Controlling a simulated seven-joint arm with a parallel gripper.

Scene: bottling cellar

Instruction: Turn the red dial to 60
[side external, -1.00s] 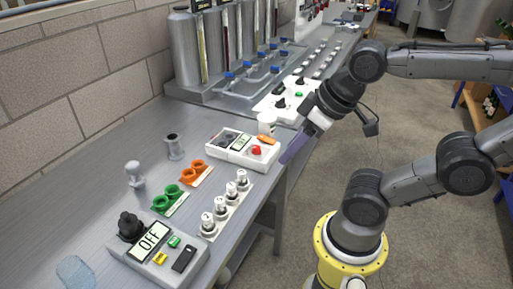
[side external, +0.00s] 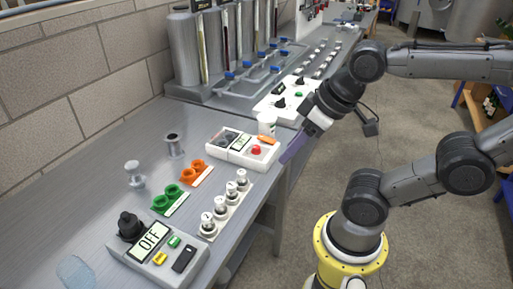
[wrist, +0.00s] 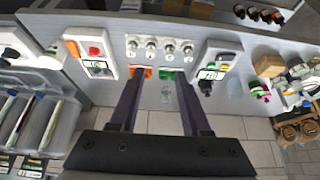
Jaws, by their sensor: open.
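The red dial (side external: 256,150) sits on a white and grey control box (side external: 232,155) near the table's front edge. The box has a small display (side external: 240,143) and an orange part (side external: 266,140); the display's text is too small to read. The red dial also shows in the wrist view (wrist: 94,51), left of my fingers. My gripper (wrist: 157,84) is open and empty, its two dark purple fingers apart. In the side view my gripper (side external: 289,156) hangs at the table edge, just right of the box and apart from the dial. The dial's setting cannot be read.
A white strip with several white knobs (side external: 230,190) lies in front of green (side external: 165,199) and orange (side external: 193,170) rings. A box reading OFF (side external: 150,236) is nearest. A white cup (side external: 266,121) stands behind the control box. Metal tanks (side external: 185,50) stand at the back.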

